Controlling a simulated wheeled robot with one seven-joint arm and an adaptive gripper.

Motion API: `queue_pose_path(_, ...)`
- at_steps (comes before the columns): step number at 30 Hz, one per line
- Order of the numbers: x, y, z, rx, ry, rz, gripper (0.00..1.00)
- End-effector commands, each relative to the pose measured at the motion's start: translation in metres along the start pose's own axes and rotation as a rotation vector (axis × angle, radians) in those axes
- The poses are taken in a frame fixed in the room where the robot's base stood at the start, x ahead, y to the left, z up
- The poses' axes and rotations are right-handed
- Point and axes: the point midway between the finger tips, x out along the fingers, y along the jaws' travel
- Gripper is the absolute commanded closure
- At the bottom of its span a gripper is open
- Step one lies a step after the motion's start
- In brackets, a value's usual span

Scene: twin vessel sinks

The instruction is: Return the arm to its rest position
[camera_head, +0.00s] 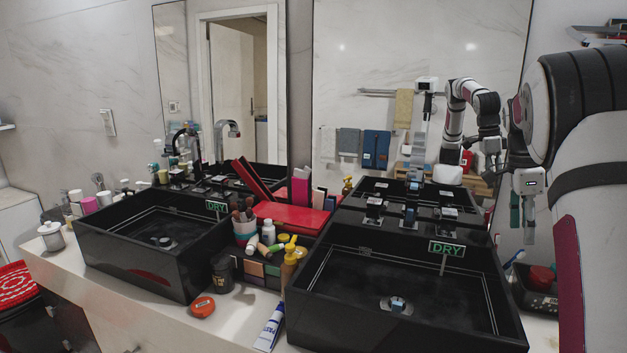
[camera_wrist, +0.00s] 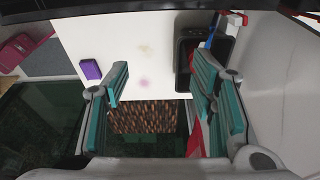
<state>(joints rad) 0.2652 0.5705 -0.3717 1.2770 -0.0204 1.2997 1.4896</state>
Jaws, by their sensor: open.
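My arm (camera_head: 581,190) fills the right side of the head view, close to the camera, with its upper part bent over. My gripper (camera_head: 522,225) hangs from it, pointing down, above the right end of the counter and to the right of the right black sink (camera_head: 440,270). In the wrist view my gripper (camera_wrist: 160,105) shows two teal-padded fingers spread wide apart. Nothing is between them at finger height; the white counter (camera_wrist: 145,45) and, lower, a brown slatted surface (camera_wrist: 142,117) show through the gap.
A black tray (camera_head: 540,300) with toiletries stands by the right sink, below the gripper. A left black sink (camera_head: 150,245), a red box (camera_head: 290,217) and several bottles crowd the counter. A mirror (camera_head: 405,60) rises behind. A small purple block (camera_wrist: 91,69) lies on the counter.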

Motion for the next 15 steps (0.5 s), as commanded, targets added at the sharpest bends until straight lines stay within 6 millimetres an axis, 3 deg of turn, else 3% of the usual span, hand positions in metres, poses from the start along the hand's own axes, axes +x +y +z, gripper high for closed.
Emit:
queue_pose_path(8,-0.05,0.044,0.018,-0.212,-0.064,-0.054,0.49)
queue_pose_path(11,-0.074,0.071,0.028,-0.335,-0.092,-0.089,0.49)
queue_pose_path(15,-0.112,0.124,0.045,-0.567,-0.13,-0.157,0.49)
